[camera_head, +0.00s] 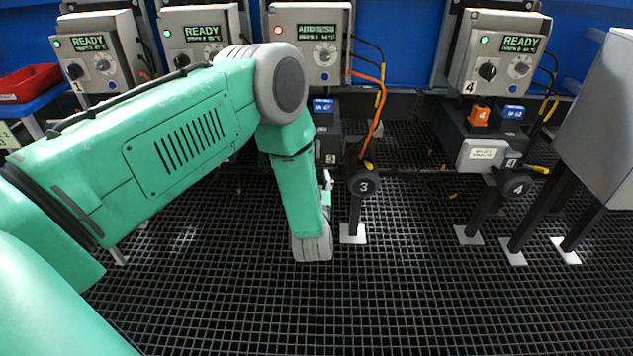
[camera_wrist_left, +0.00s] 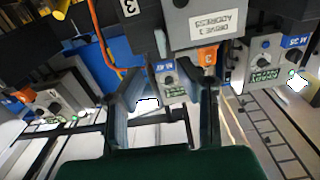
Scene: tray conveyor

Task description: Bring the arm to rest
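My left arm (camera_head: 175,135) comes in from the left in the head view, bent at its elbow, with its lower part hanging down in front of station 3. Its gripper is mostly hidden there behind the arm. In the left wrist view, which is turned upside down, my left gripper (camera_wrist_left: 168,88) is open, with its two dark fingers apart and nothing held between them. An orange connector marked 3 (camera_wrist_left: 208,58) sits just beyond the right fingertip, below a label reading DRIVE 3 ADDRESS (camera_wrist_left: 220,20). I cannot tell if they touch. My right gripper is not in view.
Station 3's box (camera_head: 308,45) shows ADDRESS and a red light; the boxes to its left (camera_head: 200,40) and box 4 (camera_head: 500,50) show READY and green lights. Orange and yellow cables hang beside station 3. A grey cabinet (camera_head: 605,120) stands at right. The front grating is clear.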

